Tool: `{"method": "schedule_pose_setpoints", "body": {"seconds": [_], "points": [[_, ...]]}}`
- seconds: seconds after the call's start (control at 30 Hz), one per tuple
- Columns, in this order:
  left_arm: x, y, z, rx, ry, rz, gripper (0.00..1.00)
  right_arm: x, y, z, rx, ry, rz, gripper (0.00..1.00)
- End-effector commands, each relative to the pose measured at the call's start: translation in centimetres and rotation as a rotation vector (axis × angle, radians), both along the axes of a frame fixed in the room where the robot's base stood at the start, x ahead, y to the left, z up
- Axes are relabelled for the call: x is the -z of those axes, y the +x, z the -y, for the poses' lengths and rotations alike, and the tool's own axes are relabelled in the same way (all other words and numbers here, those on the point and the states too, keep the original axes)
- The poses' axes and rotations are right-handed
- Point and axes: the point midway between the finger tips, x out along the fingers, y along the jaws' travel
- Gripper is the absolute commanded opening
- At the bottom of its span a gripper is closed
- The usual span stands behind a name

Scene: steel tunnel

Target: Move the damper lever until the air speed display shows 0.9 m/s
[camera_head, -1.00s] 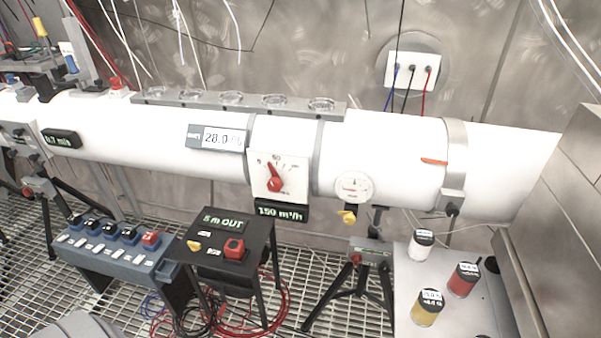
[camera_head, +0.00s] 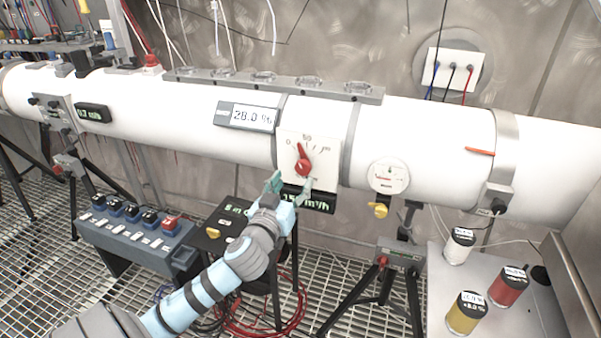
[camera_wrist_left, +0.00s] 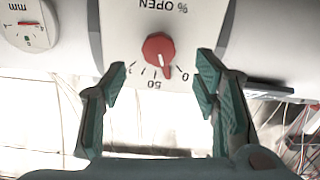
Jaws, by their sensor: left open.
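The damper lever is a red knob with a pointer (camera_head: 303,165) on a white plate (camera_head: 325,148) marked 0, 50 and % OPEN. Its pointer lies between 0 and 50. My left gripper (camera_head: 290,184) is open just below and in front of the plate. In the left wrist view, the lever (camera_wrist_left: 159,48) shows between and beyond the two open fingers (camera_wrist_left: 163,64), with nothing held. The small black air speed display (camera_head: 93,113) is on the duct at left; its green digits are too small to read surely. My right gripper is not in view.
The white duct (camera_head: 200,140) spans the view. A 28.0 display (camera_head: 247,116) and a round gauge (camera_head: 388,176) flank the plate. A green-lit flow display (camera_head: 318,203) below is partly hidden by my gripper. A button box (camera_head: 135,240) and tripod (camera_head: 380,290) stand beneath.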

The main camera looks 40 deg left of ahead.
Motion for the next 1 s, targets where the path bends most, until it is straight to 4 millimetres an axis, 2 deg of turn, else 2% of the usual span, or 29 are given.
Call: {"method": "schedule_pose_setpoints", "body": {"seconds": [0.1,0.23,0.4,0.6,0.9,1.0], "points": [[0.0,3.0,-1.0,-0.002,-0.003,0.002,0.55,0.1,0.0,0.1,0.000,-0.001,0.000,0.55],[0.0,5.1,-1.8,-0.001,-0.001,-0.001,0.55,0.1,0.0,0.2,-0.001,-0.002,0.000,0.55],[0.0,6.1,-2.1,0.001,0.000,-0.001,0.55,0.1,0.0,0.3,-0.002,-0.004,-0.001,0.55],[0.0,6.1,-2.1,0.001,0.001,-0.001,0.55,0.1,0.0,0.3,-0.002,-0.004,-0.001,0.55],[0.1,6.1,-2.1,0.001,0.001,-0.001,0.07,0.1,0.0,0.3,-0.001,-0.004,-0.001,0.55],[-0.2,6.1,-2.1,0.000,0.041,-0.016,0.07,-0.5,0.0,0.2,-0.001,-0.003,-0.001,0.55]]}}
